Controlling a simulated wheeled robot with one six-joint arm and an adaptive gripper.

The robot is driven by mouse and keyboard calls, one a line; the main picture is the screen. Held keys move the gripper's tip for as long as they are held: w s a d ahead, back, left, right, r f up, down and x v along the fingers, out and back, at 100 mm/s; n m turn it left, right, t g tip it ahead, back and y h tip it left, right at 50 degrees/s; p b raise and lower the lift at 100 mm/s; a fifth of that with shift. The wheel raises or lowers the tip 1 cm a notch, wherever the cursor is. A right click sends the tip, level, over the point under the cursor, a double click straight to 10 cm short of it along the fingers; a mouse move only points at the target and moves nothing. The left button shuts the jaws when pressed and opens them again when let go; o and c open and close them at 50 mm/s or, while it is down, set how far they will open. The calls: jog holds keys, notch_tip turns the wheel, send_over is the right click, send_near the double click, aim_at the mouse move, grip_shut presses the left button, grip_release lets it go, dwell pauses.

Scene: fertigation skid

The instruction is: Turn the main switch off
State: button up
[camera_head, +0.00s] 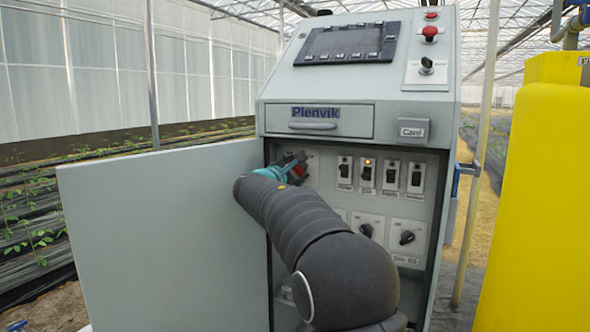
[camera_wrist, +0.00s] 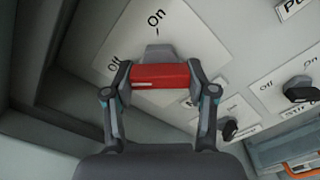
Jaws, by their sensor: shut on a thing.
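The main switch has a red handle (camera_wrist: 160,76) with a grey part (camera_wrist: 158,53) behind it, on a pale plate marked "On" and "Off". In the wrist view, "On" is above the handle and "Off" is to its upper left. The grey part lies on the side towards the "On" mark. My gripper (camera_wrist: 160,86) is shut on the handle, one finger at each end. In the head view, a little of the red handle (camera_head: 301,170) shows at the upper left inside the cabinet, beside my gripper (camera_head: 291,169); my arm hides much of that area.
The grey cabinet door (camera_head: 150,235) stands open at the left. Several small rocker switches (camera_head: 367,173) and black rotary knobs (camera_head: 407,238) are right of my gripper. A drawer (camera_head: 317,121) is above the opening. A yellow tank (camera_head: 535,200) stands at the right.

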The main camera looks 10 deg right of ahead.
jog(key=shift+n, duration=0.3)
jog(key=o, duration=1.2)
jog(key=shift+c, duration=0.2)
jog(key=v, duration=1.2)
